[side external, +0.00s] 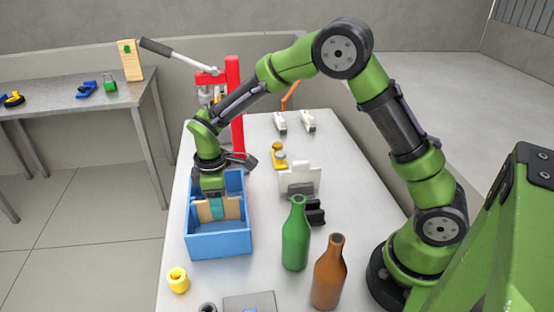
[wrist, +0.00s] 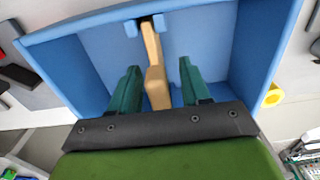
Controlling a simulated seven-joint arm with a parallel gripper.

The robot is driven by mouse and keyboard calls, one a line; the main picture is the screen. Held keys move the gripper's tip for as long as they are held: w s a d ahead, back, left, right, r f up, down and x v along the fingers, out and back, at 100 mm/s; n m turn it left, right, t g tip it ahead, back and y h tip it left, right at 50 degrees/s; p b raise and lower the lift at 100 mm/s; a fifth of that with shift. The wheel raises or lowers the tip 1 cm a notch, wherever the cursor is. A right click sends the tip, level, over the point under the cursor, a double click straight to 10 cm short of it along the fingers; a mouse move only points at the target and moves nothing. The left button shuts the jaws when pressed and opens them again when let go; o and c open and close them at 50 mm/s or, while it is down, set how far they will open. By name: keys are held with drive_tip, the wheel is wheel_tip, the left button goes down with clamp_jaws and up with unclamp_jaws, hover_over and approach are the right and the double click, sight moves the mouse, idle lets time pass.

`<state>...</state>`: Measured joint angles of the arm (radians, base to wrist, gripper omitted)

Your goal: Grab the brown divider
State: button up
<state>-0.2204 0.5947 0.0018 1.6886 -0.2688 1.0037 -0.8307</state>
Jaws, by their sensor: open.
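The brown divider (side external: 224,208) stands upright across the inside of the blue box (side external: 218,246). In the wrist view the divider (wrist: 153,62) runs from a slot holder on the box wall (wrist: 90,70) down between my fingers. My gripper (wrist: 157,80) is open, with one teal finger on each side of the divider and a visible gap to each. In the side view my gripper (side external: 216,206) reaches down into the box at the divider. The divider's near end is hidden behind the gripper body in the wrist view.
A green bottle (side external: 296,236) and a brown bottle (side external: 329,274) stand right of the box. A yellow ring-shaped part (side external: 178,280) lies in front of it. A white holder (side external: 300,178) and a red press (side external: 234,100) stand farther back.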

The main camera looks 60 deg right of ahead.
drive_tip(key=shift+f, duration=0.6)
clamp_jaws()
